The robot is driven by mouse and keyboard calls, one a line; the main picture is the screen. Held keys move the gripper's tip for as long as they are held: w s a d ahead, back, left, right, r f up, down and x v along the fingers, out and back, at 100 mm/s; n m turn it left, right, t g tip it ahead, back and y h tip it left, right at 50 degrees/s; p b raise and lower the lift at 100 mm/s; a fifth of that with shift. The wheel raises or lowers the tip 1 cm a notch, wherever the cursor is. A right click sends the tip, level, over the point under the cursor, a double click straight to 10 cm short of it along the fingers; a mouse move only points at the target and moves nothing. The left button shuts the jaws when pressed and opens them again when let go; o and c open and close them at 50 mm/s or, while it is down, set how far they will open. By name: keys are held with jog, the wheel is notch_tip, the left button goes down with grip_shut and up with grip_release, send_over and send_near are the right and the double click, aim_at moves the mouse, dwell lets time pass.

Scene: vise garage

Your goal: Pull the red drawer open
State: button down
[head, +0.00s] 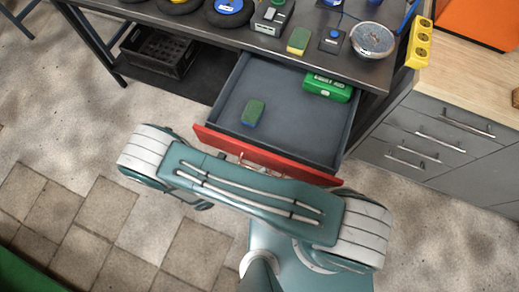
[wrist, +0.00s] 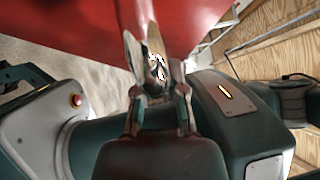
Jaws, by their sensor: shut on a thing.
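The red drawer (head: 215,142) under the dark workbench stands pulled well out, with its grey inside showing in the head view. A green and blue block and a green box lie in it. Its red front (wrist: 85,22) fills the top of the wrist view. My gripper (wrist: 157,72) is at that front in the wrist view, with its fingers shut on the drawer handle (wrist: 156,66), of which a small bright part shows between them. In the head view my arm hides the gripper and part of the drawer front.
The workbench (head: 283,50) carries wheels, a sponge, a metal bowl and small devices. A black crate (head: 157,52) sits on the shelf at left. A grey cabinet (head: 430,140) with a wooden top stands at right. The tiled floor (head: 75,190) at left is clear.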

jog(key=shift+d+f, duration=0.1)
jog(key=shift+f, duration=0.05)
jog(key=c, duration=0.7)
grip_release()
jog(key=v, duration=1.2)
jog(key=shift+w, duration=0.1)
